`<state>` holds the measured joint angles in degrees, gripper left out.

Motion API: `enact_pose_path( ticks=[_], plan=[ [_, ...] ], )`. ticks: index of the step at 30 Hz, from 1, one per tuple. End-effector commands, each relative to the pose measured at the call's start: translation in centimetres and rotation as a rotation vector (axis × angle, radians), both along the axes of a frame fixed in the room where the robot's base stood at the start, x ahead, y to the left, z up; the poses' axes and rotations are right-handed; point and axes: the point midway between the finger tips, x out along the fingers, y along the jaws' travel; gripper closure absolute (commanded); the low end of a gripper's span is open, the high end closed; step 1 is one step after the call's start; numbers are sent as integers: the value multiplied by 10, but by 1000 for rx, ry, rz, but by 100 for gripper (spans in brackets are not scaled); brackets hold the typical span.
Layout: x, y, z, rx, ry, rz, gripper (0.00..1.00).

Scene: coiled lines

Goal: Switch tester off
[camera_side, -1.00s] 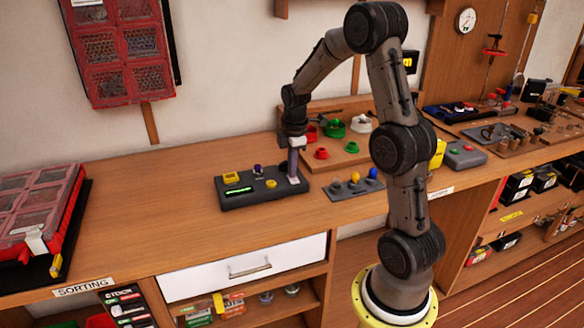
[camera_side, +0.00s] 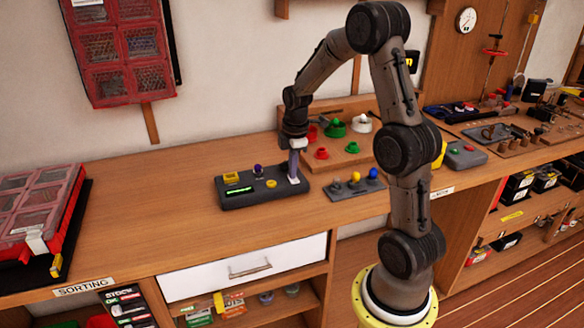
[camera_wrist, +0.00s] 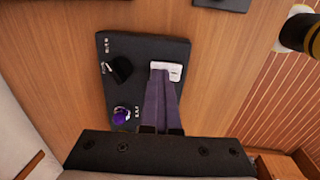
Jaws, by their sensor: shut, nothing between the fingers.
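The tester (camera_side: 240,200) is a dark box on the wooden bench, with a lit green display (camera_side: 239,190), a yellow block, a purple knob (camera_side: 258,170) and a yellow knob (camera_side: 271,184). A white switch plate (camera_side: 294,181) is at its right end. My gripper (camera_side: 293,178) is shut and empty, pointing down at this plate. In the wrist view the fingertips (camera_wrist: 160,70) overlap the white plate (camera_wrist: 174,68). The fingers hide the switch lever, so its position and any contact cannot be told. The purple knob (camera_wrist: 120,115) lies to their left.
A small panel with coloured knobs (camera_side: 352,187) stands just right of the tester. A wooden board with red, green and white parts (camera_side: 345,150) is behind. A red sorting case (camera_side: 40,215) is at the far left. The bench between case and tester is clear.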

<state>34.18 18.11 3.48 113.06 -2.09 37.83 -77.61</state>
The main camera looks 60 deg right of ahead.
Motion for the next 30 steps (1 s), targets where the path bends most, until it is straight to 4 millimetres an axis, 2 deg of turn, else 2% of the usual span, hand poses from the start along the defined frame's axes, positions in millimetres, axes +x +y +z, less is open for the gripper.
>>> enact_pose_path(
  ticks=[1,14,20,30],
  plan=[
    [-9,8,-8,23,31,-1,100],
    [-10,9,-4,23,31,-1,100],
    [-9,9,26,13,17,0,100],
    [-13,14,101,8,9,1,100]
  ],
)
